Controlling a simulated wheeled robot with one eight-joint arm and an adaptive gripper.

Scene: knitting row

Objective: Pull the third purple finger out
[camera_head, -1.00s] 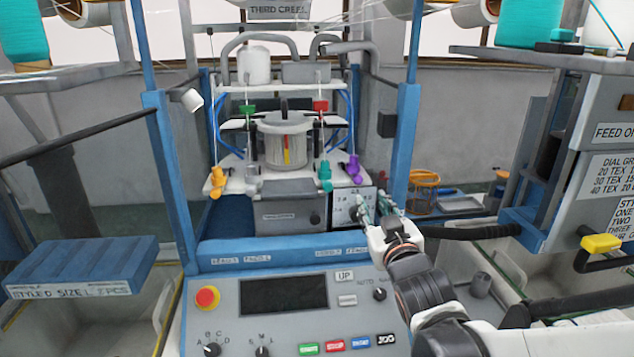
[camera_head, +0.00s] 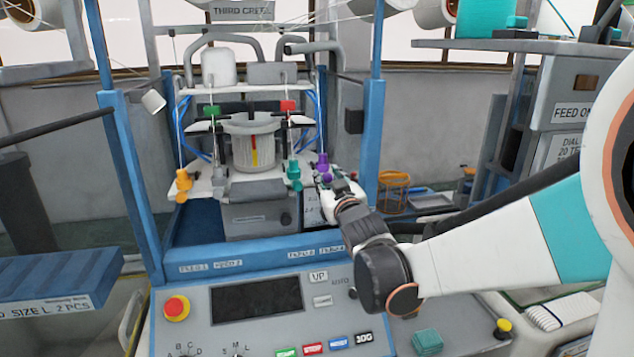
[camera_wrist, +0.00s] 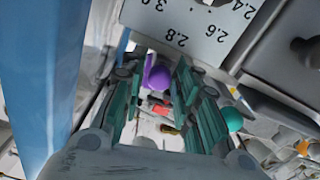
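The purple finger (camera_head: 323,162) is on the right side of the knitting machine's white plate (camera_head: 210,188), beside a teal finger (camera_head: 293,173). My gripper (camera_head: 330,180) reaches to the purple finger from the front right in the head view. In the wrist view the two green finger pads (camera_wrist: 162,100) stand apart. The round purple end (camera_wrist: 157,76) shows in the gap between them, nearer the left pad. I cannot tell whether a pad touches it. The teal finger (camera_wrist: 232,119) shows just outside the right pad. The purple finger's lower part is hidden.
An orange finger (camera_head: 183,184) is at the plate's left. Blue posts (camera_head: 373,110) flank the machine, and one (camera_wrist: 38,70) fills the wrist view's left. A grey dial panel (camera_wrist: 200,25) is close to the gripper. The control panel (camera_head: 240,325) lies in front.

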